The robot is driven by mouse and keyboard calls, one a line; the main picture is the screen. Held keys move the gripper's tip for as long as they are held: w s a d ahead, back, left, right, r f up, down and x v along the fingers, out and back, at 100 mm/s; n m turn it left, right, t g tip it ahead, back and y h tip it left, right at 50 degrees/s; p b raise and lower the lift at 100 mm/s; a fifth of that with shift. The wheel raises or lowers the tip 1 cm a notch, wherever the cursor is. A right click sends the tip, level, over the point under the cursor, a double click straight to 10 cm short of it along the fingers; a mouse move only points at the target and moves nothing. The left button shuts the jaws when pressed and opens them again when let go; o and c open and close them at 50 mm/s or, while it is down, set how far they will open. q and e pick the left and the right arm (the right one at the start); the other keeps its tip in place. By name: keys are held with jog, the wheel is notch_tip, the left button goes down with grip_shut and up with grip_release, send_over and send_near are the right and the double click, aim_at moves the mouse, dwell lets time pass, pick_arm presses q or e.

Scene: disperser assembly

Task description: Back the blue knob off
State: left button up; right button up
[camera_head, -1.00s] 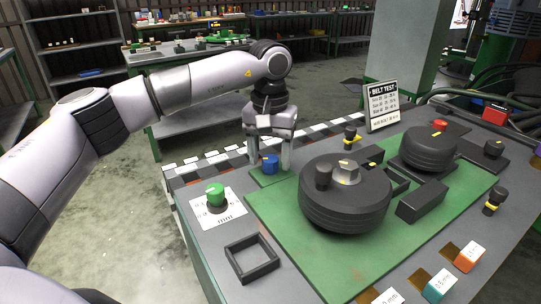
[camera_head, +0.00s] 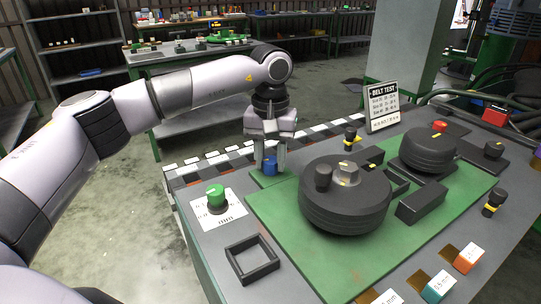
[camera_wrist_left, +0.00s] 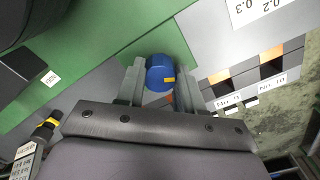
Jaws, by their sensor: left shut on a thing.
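The blue knob (camera_head: 269,166) stands on a small green plate at the back left corner of the table. In the wrist view the fingers (camera_wrist_left: 160,85) flank the knob. My right gripper is in no view.
A green knob (camera_head: 215,197) stands on a white label card to the left. Large dark pulleys (camera_head: 344,205) stand on the green board to the right. An empty black square frame (camera_head: 251,261) lies in front. A belt test sign (camera_head: 383,106) stands behind.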

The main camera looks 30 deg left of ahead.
pick_arm(q)
jog(key=n+p, duration=0.1)
jog(key=n, duration=0.2)
jog(key=shift+r, duration=0.1)
jog(key=n, duration=0.3)
jog(key=shift+p, duration=0.3)
jog(key=n, duration=0.4)
jog(key=shift+n+p, duration=0.3)
jog(key=shift+p, duration=0.1)
jog(key=n, duration=0.5)
jog(key=shift+w+p, duration=0.1)
jog(key=shift+p, duration=0.25)
jog(key=shift+n, duration=2.4)
jog(key=shift+a, duration=0.1)
jog(key=o, duration=1)
jog(key=shift+o, duration=0.2)
